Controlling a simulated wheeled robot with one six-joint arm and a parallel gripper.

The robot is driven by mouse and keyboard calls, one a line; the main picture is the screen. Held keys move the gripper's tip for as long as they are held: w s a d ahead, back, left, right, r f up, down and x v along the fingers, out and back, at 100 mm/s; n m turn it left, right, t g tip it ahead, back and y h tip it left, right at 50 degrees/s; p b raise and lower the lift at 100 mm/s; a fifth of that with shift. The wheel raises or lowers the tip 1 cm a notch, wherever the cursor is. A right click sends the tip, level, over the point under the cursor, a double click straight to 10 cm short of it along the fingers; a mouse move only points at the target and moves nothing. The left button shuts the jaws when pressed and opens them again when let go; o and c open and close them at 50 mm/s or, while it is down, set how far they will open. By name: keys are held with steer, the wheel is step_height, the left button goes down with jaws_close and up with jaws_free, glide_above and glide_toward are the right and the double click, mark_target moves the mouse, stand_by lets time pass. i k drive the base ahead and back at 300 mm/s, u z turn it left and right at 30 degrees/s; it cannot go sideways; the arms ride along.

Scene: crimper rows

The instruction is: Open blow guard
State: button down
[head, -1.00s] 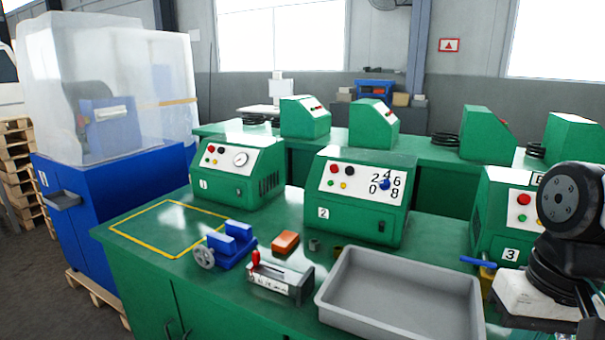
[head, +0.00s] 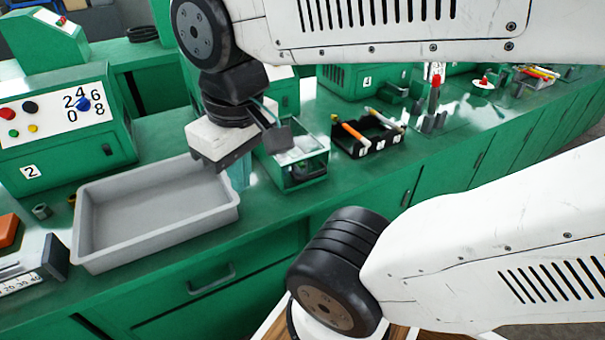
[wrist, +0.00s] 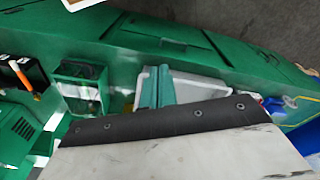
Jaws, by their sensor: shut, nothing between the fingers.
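A small green open-framed box (head: 302,172) with clear-looking panels stands on the green bench, right of the grey tray. It looks like the guarded blow unit, but I cannot tell for sure. It also shows at the left in the wrist view (wrist: 82,92), with something dark inside. I cannot tell how its guard stands. My gripper (head: 240,175) hangs between the tray and this box, partly hidden by my wrist in the head view. In the wrist view its teal fingers (wrist: 155,88) are together and empty, apart from the box and over the tray's edge.
The empty grey tray (head: 160,232) lies left of my gripper. A black holder (head: 368,149) with pens stands right of the box. The numbered green machine 2 (head: 65,130) is at the left. Red-topped fixtures (head: 435,95) stand farther right. Bare bench lies along the front edge.

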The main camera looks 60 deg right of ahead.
mark_target(314, 150)
steer(key=u, duration=1.3)
steer(key=k, duration=1.05)
steer(key=z, duration=1.6)
